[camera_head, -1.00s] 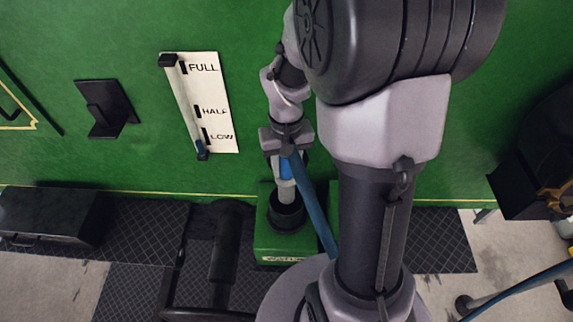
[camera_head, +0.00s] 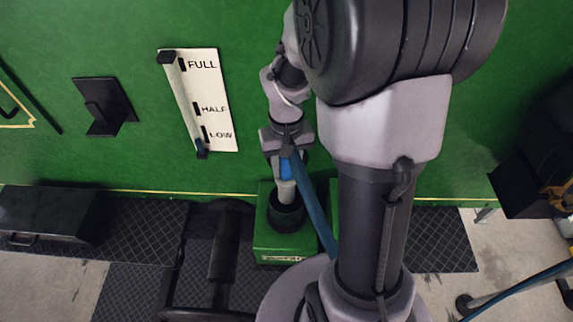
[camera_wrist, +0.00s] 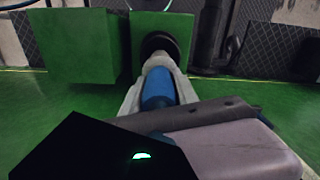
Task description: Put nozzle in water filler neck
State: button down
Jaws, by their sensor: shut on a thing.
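The nozzle (camera_head: 286,190) has a blue grip and a pale grey spout and points down. My gripper (camera_head: 286,160) is shut on its blue grip, which also shows in the wrist view (camera_wrist: 158,88). The water filler neck (camera_head: 286,219) is a black round collar on top of a green box. The spout's end overlaps the neck's dark mouth in the head view and appears to be at or just inside it. How deep it sits cannot be told. In the wrist view the spout points at the dark neck (camera_wrist: 160,42).
A blue hose (camera_head: 318,215) runs down from the nozzle past my arm. A level gauge (camera_head: 208,100) and a black bracket (camera_head: 104,107) are on the green wall. A black lever (camera_head: 223,245) stands left of the green box (camera_head: 262,245). A black box (camera_head: 50,215) sits at left.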

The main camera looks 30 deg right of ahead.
jog(key=shift+f+b, duration=3.55)
jog(key=shift+f, duration=0.65)
jog(key=c, duration=0.9)
grip_release()
jog(key=shift+o, duration=0.2)
notch_tip(320, 180, up, 18)
jog(key=p, duration=0.4)
jog(key=shift+f, duration=0.25)
